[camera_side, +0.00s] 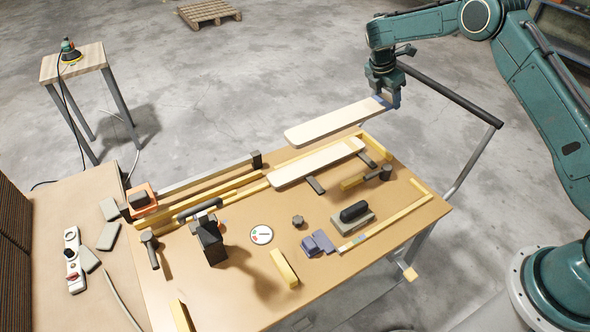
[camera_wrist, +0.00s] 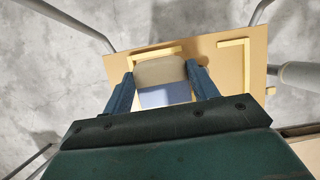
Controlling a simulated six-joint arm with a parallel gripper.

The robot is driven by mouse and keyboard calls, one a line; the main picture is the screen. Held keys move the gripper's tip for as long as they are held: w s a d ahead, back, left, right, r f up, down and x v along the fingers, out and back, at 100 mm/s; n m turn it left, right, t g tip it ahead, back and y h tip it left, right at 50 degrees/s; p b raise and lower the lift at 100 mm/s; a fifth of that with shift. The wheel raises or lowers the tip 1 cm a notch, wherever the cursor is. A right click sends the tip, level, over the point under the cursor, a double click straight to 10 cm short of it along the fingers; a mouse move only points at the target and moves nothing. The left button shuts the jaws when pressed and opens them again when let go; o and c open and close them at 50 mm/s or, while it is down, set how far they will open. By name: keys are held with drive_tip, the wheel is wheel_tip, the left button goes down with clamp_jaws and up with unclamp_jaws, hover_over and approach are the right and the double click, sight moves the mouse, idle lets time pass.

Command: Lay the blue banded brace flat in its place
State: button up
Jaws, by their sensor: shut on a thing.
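The blue banded brace (camera_side: 335,122) is a long pale board with rounded corners. Its blue band shows near the gripped end in the wrist view (camera_wrist: 165,95). My gripper (camera_side: 388,102) is shut on that end, with one finger on each side of the board in the wrist view (camera_wrist: 161,74). The brace is held above the far edge of the workbench, roughly level, with its free end pointing left. A similar pale board (camera_side: 315,162) lies below it on dark supports. Yellow strips (camera_side: 405,216) form an L-shaped corner on the bench's right side.
The workbench (camera_side: 325,270) carries a dark block tool (camera_side: 209,240), a sanding block (camera_side: 352,218), purple blocks (camera_side: 318,242), a round dial (camera_side: 261,235) and a yellow block (camera_side: 284,267). A stool with a sander (camera_side: 69,50) stands at left. Open floor lies behind the bench.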

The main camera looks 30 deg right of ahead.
sight(342, 115)
drive_tip(key=a+f+n, duration=0.1)
drive_tip(key=a, duration=0.4)
drive_tip(key=a+f+n, duration=0.1)
drive_tip(key=a, duration=0.4)
drive_tip(key=a+f+n+t, duration=0.1)
drive_tip(key=a, duration=0.4)
drive_tip(key=shift+w+a, duration=0.15)
drive_tip(key=shift+a, duration=0.1)
drive_tip(key=s+a+f+n+t, duration=0.1)
drive_tip(key=s+a+n, duration=0.1)
drive_tip(key=a, duration=0.6)
drive_tip(key=s+a+f+n, duration=0.1)
drive_tip(key=s+a+f, duration=0.15)
drive_tip(key=a, duration=0.45)
drive_tip(key=s+a+f+m+g, duration=0.2)
drive_tip(key=s+a+m, duration=0.4)
drive_tip(key=s+a, duration=0.7)
drive_tip(key=s+f, duration=0.1)
drive_tip(key=s, duration=0.1)
drive_tip(key=shift+s+a, duration=0.25)
drive_tip(key=shift+s, duration=0.1)
drive_tip(key=shift+f, duration=0.15)
drive_tip(key=shift+f, duration=4.35)
drive_tip(key=o, duration=1)
